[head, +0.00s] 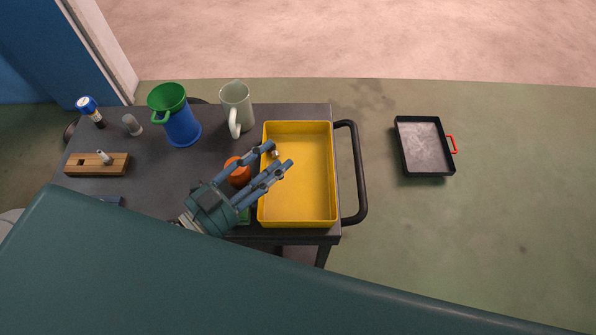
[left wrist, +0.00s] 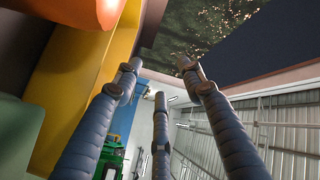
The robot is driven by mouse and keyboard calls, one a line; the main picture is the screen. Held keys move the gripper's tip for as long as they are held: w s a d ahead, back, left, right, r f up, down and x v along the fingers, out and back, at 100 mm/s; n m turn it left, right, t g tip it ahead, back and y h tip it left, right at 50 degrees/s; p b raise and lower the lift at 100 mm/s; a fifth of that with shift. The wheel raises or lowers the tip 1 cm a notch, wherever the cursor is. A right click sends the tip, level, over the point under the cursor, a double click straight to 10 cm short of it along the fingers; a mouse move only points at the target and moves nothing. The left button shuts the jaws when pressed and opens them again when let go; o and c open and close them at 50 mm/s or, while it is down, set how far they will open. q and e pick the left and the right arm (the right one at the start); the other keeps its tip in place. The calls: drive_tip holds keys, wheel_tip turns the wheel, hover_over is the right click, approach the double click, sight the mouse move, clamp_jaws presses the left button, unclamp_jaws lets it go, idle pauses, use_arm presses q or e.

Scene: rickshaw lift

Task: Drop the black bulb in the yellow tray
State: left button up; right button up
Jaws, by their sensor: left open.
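The yellow tray (head: 328,180) lies on the right end of the dark cart top. My left gripper (head: 280,157) is open, with its fingertips over the tray's left part. In the left wrist view its fingers (left wrist: 158,76) are spread with nothing held between them, and a yellow wall of the tray (left wrist: 78,75) is at the left. A small dark and pale piece (head: 274,153) shows by the fingertips at the tray's left side; I cannot tell whether it is the black bulb or part of a finger. No other thing is clearly the black bulb. My right gripper is out of view.
On the cart (head: 290,110) stand a pale mug (head: 236,105), a blue cup with a green funnel (head: 178,115), a wooden block (head: 85,165), a small grey piece (head: 132,125), a blue-capped bottle (head: 90,112) and an orange object (head: 238,174). A black pan (head: 425,147) lies apart at right.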

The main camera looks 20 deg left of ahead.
use_arm(q)
drive_tip(key=v, duration=0.9)
drive_tip(key=shift+d+r, duration=0.1)
drive_tip(key=shift+w, duration=0.1)
